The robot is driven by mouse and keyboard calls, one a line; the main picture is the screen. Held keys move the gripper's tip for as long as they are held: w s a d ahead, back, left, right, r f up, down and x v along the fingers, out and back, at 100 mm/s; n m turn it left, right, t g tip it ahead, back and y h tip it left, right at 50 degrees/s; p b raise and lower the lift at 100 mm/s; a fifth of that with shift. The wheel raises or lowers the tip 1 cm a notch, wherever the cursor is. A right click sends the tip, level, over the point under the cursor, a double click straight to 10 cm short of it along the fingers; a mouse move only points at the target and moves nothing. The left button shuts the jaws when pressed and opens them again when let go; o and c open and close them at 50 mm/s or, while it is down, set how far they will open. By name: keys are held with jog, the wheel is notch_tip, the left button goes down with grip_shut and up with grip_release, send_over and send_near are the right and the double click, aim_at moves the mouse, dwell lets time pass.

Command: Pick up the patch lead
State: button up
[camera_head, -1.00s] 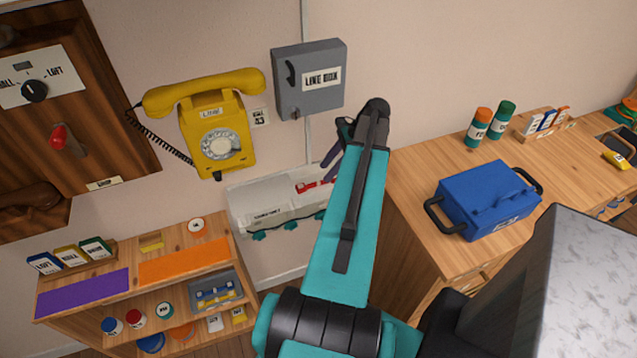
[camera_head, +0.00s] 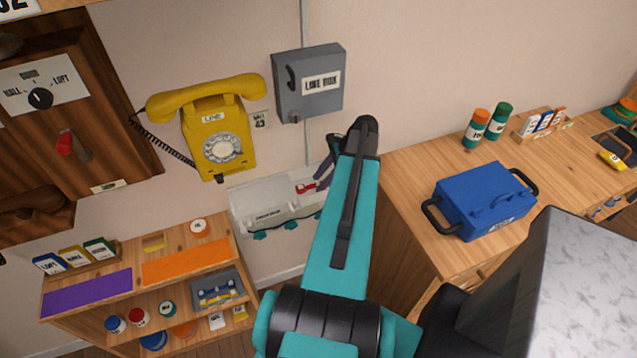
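A small red piece (camera_head: 305,188), which may be the patch lead, shows on the pale wall-mounted unit (camera_head: 262,208) below the grey line box. It is too small to make out fully, and my arm covers the unit's right end. My gripper (camera_head: 322,178) is just right of the red piece, over the unit. Only part of its dark fingers shows beside my teal arm. I cannot tell whether it touches the red piece or whether it is open or shut.
A yellow dial phone (camera_head: 221,145) and the grey line box (camera_head: 309,84) hang above the unit. A wooden shelf (camera_head: 130,290) stands at lower left. At right, a wooden desk (camera_head: 408,178) holds a blue case (camera_head: 484,202) and several small items.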

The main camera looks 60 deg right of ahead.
jog(key=shift+c, duration=0.4)
grip_shut()
jog(key=shift+r, duration=0.1)
